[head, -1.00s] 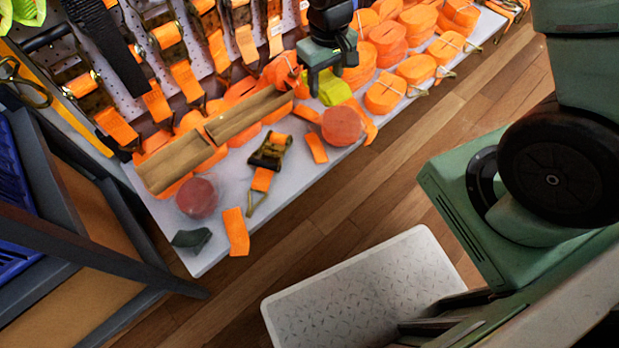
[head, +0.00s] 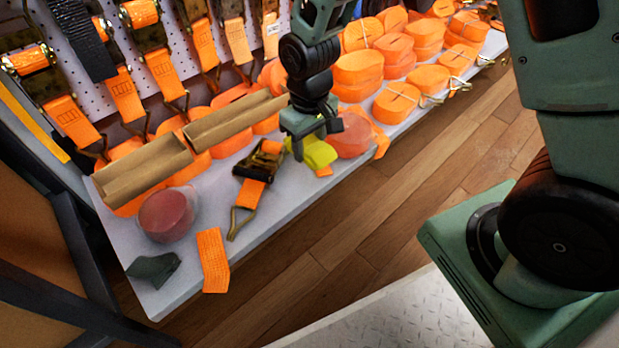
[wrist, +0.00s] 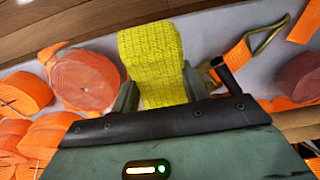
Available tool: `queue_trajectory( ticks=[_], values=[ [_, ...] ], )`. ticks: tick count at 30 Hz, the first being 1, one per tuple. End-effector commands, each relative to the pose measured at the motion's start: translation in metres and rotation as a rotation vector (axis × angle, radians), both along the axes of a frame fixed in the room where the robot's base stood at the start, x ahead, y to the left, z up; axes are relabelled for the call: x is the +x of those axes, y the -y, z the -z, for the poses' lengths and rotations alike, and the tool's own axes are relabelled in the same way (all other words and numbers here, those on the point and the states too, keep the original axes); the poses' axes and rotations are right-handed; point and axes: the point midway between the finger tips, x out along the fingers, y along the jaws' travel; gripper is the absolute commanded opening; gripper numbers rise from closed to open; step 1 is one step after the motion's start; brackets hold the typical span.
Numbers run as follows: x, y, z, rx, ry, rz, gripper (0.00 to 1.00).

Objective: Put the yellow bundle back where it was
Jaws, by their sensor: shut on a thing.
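The yellow bundle (head: 318,152) is a folded piece of bright yellow webbing. My gripper (head: 308,146) is shut on it, low over the front part of the grey shelf (head: 262,205). In the wrist view the yellow bundle (wrist: 152,62) sits between the two fingers of my gripper (wrist: 158,92). A pinkish-orange disc-shaped roll (head: 350,138) lies close on its right in the head view. Whether the bundle touches the shelf is hard to tell.
A ratchet buckle with a hook (head: 255,175) lies left of the gripper. A second round roll (head: 168,212), a dark green piece (head: 153,268) and an orange strap end (head: 212,258) lie further left. Orange bundles (head: 397,100) crowd the right. Cardboard trays (head: 145,168) lie behind.

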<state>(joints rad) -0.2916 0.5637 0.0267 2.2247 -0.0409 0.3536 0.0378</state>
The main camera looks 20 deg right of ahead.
Motion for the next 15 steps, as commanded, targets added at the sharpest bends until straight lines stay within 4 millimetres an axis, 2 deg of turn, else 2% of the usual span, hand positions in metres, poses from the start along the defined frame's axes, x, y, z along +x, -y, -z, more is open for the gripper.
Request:
queue_trajectory(
  ticks=[1, 4, 11, 15],
  values=[
    [-0.001, 0.0, 0.016, -0.001, -0.002, 0.0, 0.18],
    [-0.001, 0.0, 0.036, -0.001, -0.002, 0.0, 0.18],
    [0.0, 0.0, 0.058, 0.0, 0.0, 0.0, 0.18],
    [0.0, 0.0, 0.079, 0.0, -0.001, 0.001, 0.18]
  ],
)
